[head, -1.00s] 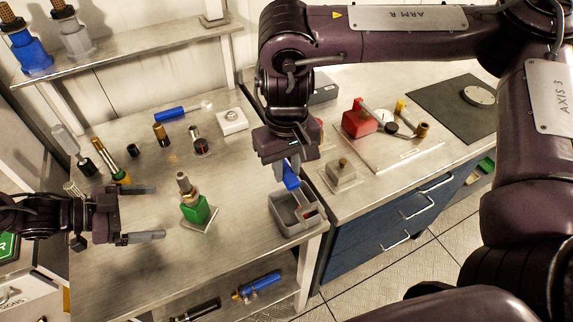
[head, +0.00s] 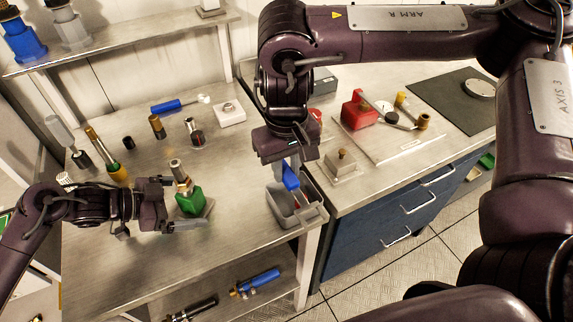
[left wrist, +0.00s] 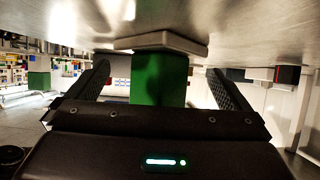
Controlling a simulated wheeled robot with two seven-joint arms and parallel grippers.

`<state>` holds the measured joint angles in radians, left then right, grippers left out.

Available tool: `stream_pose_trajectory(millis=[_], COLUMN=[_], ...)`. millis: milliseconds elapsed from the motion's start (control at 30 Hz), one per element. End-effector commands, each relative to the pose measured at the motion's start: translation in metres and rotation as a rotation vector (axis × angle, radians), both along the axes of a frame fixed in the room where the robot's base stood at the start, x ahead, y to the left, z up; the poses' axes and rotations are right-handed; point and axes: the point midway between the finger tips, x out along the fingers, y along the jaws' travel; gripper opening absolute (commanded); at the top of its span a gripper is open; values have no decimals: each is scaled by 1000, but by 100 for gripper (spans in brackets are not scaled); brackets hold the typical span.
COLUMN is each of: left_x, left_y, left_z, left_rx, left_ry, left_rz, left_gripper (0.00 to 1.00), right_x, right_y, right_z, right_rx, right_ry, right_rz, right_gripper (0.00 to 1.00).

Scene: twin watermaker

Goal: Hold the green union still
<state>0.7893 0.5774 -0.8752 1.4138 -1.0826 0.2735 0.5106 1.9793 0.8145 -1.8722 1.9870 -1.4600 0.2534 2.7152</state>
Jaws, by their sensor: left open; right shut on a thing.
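The green union (head: 189,204) stands upright on a small pale plate on the left bench, with a metal fitting (head: 181,175) on top. My left gripper (head: 185,205) is open, with its fingers on either side of the union's green body. In the left wrist view the green union (left wrist: 158,82) sits between the two fingers (left wrist: 159,70), with a gap showing on each side. My right gripper (head: 287,162) is shut on a blue-handled thing (head: 291,177) over a grey bin; its lower end is partly hidden in the bin.
The grey bin (head: 313,214) stands at the bench's right edge. Behind the union are several upright fittings, a blue-handled brush (head: 168,106) and a white block (head: 229,114). The right bench holds a red device (head: 359,110). The bench front is clear.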

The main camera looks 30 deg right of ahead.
Motion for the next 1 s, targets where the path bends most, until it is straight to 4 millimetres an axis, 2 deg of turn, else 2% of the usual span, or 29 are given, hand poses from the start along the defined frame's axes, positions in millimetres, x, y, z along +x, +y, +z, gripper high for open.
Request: stream_pose_trajectory(millis=[167, 633, 667, 900, 1000], left_x=[0, 0, 0, 0, 0], left_y=[0, 0, 0, 0, 0], left_z=[0, 0, 0, 0, 0], left_rx=[0, 0, 0, 1, 1], left_ry=[0, 0, 0, 0, 0], left_rz=[0, 0, 0, 0, 0], left_gripper=[100, 38, 55, 24, 21], right_x=[0, 0, 0, 0, 0], right_y=[0, 0, 0, 0, 0], right_z=[0, 0, 0, 0, 0], right_rx=[0, 0, 0, 0, 0], right_ry=[-1, -1, -1, -1, -1], right_rz=[0, 0, 0, 0, 0], right_gripper=[0, 0, 0, 0, 0])
